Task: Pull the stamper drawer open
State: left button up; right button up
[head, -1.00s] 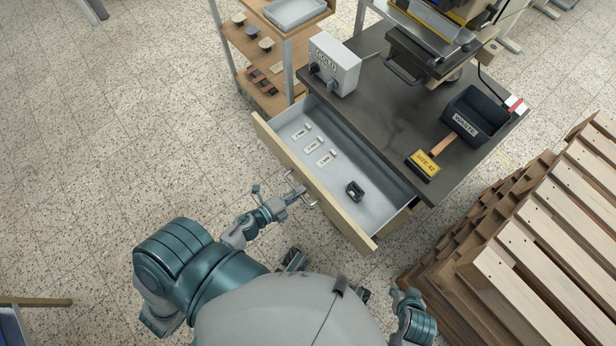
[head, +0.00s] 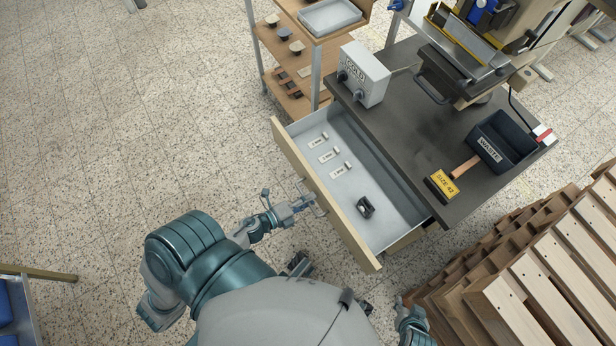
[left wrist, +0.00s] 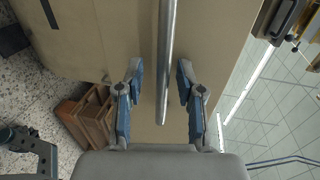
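The stamper drawer (head: 342,214) is pulled out from under the dark table, its grey interior showing. Its wooden front also shows in the left wrist view (left wrist: 215,40). A metal bar handle (left wrist: 168,55) runs along that front. My left gripper (head: 311,203) is at the handle outside the drawer front. In the left wrist view its two fingers (left wrist: 158,95) are apart, one on each side of the bar, with gaps visible between fingers and bar. Part of my right arm is at the bottom edge of the head view; its fingers cannot be made out.
The drawer holds several small labelled pieces (head: 329,156) and a black item (head: 365,207). The dark table (head: 415,125) carries a GOLD box (head: 364,74), a SIZE 42 stamp (head: 442,186) and a WASTE bin (head: 505,140). Wooden pallets (head: 545,290) stand at right.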

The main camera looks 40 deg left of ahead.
pick_arm(q)
jog(key=v, duration=1.2)
dwell(0.3)
